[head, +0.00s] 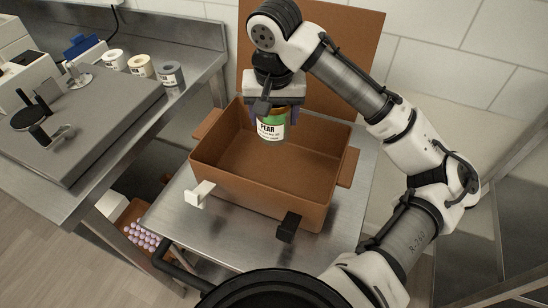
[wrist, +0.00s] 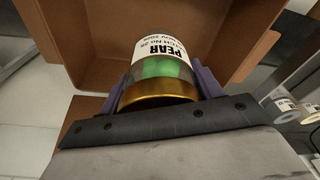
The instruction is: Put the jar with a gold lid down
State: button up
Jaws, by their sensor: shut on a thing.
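The jar with a gold lid (head: 271,130) has a white label reading PEAR and green contents. It also shows in the wrist view (wrist: 160,66), with its gold lid (wrist: 158,92) nearest the camera. My gripper (head: 271,112) is shut on the jar near its lid, with a purple finger on each side. The jar hangs upright over the open brown box (head: 225,164), near its back side. The visible part of the box floor looks empty. I cannot tell the exact gap between the jar's bottom and the box floor.
The box stands on a steel table (head: 178,222), its lid (head: 340,40) raised behind. White (head: 200,193) and black (head: 287,227) brackets stand at its front. A steel bench (head: 190,90) at left holds several labelled containers (head: 141,66) and a grey machine (head: 80,115).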

notch_tip(320, 180, down, 14)
jog(key=shift+f, duration=0.1)
jog(key=shift+f, duration=0.1)
dwell(0.4)
jog(key=o, duration=1.4)
jog(key=r, duration=0.4)
jog(key=s+r, duration=0.1)
jog(key=r, duration=0.7)
jog(key=shift+s+r, duration=0.1)
jog(key=shift+s, duration=0.25)
